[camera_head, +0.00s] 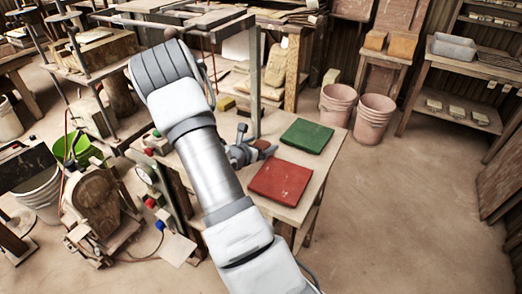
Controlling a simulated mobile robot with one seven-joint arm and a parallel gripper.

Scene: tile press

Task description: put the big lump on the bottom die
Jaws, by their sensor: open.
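My gripper (250,150) is low over the wooden work table (298,212), in the middle of the head camera view, and is open. A small brown lump (267,146) is at the right side of the gripper, close to its fingers. I cannot tell whether the fingers touch it, or whether it is the big lump. I cannot pick out the bottom die with certainty. My own arm covers the left part of the table.
A red square slab (280,184) and a green square slab (307,136) lie on the table's right side. Pink buckets (372,116) stand behind on the floor. A machine (98,208) and a green tub (72,149) stand left. Floor at the right is clear.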

